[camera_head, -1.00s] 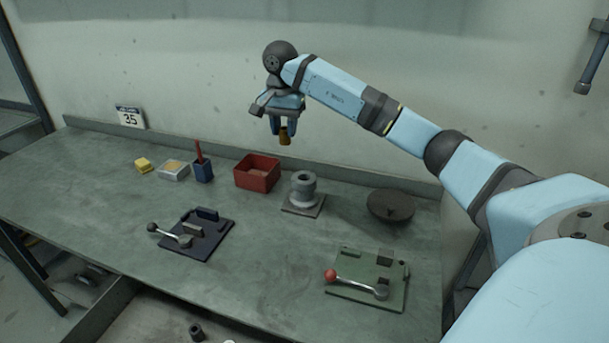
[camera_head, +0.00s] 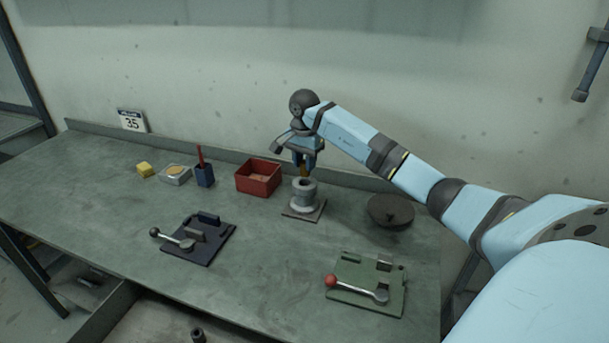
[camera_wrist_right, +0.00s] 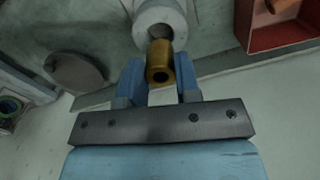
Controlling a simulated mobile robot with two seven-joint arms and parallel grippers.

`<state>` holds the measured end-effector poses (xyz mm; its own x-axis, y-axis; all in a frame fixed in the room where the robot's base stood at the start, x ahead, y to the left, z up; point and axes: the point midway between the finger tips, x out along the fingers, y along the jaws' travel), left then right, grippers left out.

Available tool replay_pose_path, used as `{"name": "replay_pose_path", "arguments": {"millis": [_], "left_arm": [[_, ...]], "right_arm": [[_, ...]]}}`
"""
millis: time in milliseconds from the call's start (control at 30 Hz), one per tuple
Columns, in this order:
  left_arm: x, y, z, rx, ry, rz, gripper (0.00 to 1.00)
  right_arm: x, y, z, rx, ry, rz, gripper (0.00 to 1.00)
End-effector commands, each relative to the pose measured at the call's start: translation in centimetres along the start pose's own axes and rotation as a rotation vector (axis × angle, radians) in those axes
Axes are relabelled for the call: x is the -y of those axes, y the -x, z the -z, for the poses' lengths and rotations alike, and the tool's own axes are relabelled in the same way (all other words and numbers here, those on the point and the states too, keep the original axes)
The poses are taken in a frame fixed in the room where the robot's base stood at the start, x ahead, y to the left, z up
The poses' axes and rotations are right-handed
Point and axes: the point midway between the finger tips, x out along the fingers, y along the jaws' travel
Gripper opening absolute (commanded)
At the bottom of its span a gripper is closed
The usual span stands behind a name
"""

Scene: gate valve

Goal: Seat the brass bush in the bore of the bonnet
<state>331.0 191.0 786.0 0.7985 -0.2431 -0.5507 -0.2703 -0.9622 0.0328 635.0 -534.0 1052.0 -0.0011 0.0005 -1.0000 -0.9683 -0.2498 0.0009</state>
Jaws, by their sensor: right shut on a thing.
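The brass bush (camera_head: 303,171) is held between the fingertips of my right gripper (camera_head: 304,163), which is shut on it. In the right wrist view the bush (camera_wrist_right: 160,62) shows its bored end towards the camera, between the two blue fingers (camera_wrist_right: 158,84). The grey bonnet (camera_head: 303,194) stands upright on a square plate on the bench. The bush is just above the bonnet in the head view, slightly behind its top. In the wrist view the bonnet (camera_wrist_right: 160,14) lies just beyond the bush, its bore partly covered by it. My left gripper is out of view.
A red bin (camera_head: 258,189) stands left of the bonnet and a dark round disc (camera_head: 390,210) right of it. Two lever fixtures, dark (camera_head: 195,252) and green (camera_head: 345,294), lie nearer the front. The bench (camera_head: 270,265) is clear between them.

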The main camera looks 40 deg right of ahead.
Motion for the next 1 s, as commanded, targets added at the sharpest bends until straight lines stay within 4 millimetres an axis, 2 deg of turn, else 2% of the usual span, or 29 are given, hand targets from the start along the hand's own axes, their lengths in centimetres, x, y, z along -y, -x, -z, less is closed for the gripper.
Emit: {"name": "replay_pose_path", "arguments": {"millis": [167,400,800,833,900,933,1000], "left_arm": [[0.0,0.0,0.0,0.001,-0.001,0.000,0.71],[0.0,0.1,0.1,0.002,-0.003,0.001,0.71],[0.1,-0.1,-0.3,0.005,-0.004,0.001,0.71],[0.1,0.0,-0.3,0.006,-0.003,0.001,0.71],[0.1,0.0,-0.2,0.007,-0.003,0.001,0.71],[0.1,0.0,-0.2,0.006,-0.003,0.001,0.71],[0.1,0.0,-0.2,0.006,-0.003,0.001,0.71]], "right_arm": [[0.0,-1.1,0.0,0.001,-0.001,0.000,0.00],[0.0,-4.5,-0.1,0.001,-0.001,0.000,0.00],[0.0,-5.2,0.0,-0.002,0.000,0.000,0.00],[0.0,-5.2,0.0,-0.001,0.000,0.000,0.35],[0.0,-5.1,0.0,-0.001,0.000,0.000,0.51],[0.0,-5.1,0.0,-0.001,0.000,0.000,0.56],[0.0,-5.1,0.0,-0.001,0.000,0.000,0.56]]}}
